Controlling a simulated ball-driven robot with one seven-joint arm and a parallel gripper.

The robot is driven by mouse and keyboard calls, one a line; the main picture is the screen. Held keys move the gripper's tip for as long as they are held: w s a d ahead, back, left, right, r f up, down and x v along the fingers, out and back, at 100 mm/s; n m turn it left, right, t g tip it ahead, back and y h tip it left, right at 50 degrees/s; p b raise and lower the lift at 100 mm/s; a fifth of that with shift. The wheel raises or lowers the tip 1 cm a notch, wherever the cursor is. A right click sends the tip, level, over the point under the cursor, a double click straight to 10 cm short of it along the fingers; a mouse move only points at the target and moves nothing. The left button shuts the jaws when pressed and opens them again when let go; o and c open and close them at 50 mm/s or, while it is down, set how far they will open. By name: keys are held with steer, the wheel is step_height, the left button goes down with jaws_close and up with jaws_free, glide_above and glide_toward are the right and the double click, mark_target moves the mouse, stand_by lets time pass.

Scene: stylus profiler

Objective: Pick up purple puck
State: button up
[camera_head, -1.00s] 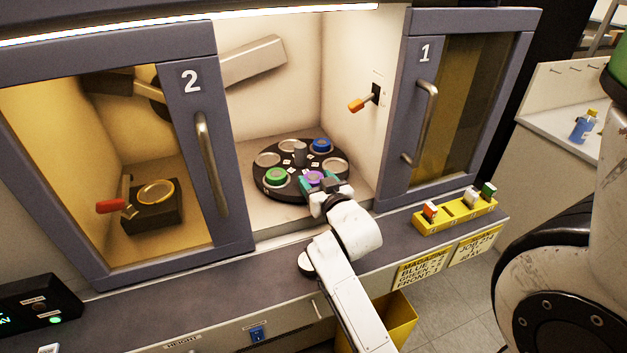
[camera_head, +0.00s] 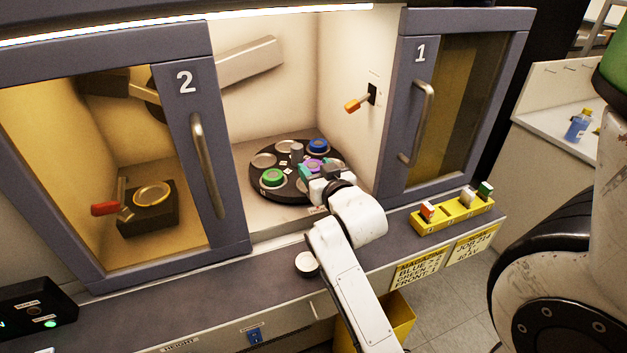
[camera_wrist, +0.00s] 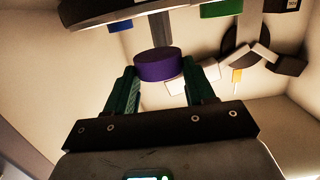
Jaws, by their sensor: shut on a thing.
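The purple puck (camera_head: 315,164) is between the teal fingers of my gripper (camera_head: 317,169), over the dark round carousel (camera_head: 283,193) in the open middle bay. In the wrist view the purple puck (camera_wrist: 158,66) sits at the tips of both fingers (camera_wrist: 160,82), with a gap between it and the carousel (camera_wrist: 100,12). It looks raised off the carousel and roughly level. My gripper is shut on it. My wrist and fingers hide part of the carousel's front right in the head view.
A green puck (camera_head: 272,177) and a blue puck (camera_head: 319,146) sit on the carousel around a grey centre post (camera_head: 296,152). Door 2 (camera_head: 197,140) and door 1 (camera_head: 420,110) flank the bay. An orange-handled lever (camera_head: 355,105) juts from the right wall. A yellow rack (camera_head: 452,214) stands on the ledge.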

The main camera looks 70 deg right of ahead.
steer(key=s+a+r+p, duration=0.4)
steer(key=s+r, duration=0.4)
steer(key=s, duration=0.4)
steer(key=shift+s+r+p, duration=0.3)
steer(key=shift+r+p, duration=0.1)
steer(key=shift+p, duration=0.45)
steer(key=o, duration=0.5)
jaws_close()
